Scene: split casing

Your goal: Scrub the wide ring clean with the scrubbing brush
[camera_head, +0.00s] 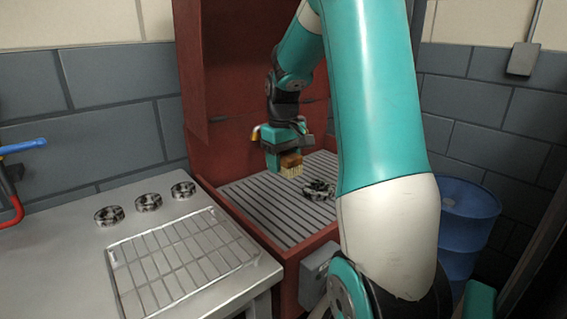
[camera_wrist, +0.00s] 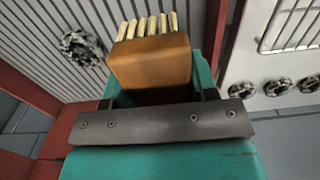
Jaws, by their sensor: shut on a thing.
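A scrubbing brush with an orange-brown block and pale bristles (camera_head: 292,168) is held in my gripper (camera_head: 284,150). In the wrist view the brush block (camera_wrist: 151,62) sits between the jaws, with its bristles pointing away from the gripper. A dark-spotted ring (camera_head: 318,189) lies on the slatted floor of the red wash bay; it also shows in the wrist view (camera_wrist: 82,48). The brush is above and left of this ring in the head view, apart from it. I cannot tell from its size whether this is the wide ring.
The red bay wall (camera_head: 228,80) rises behind the slatted floor (camera_head: 262,208). A blue barrel (camera_head: 466,225) stands at right.

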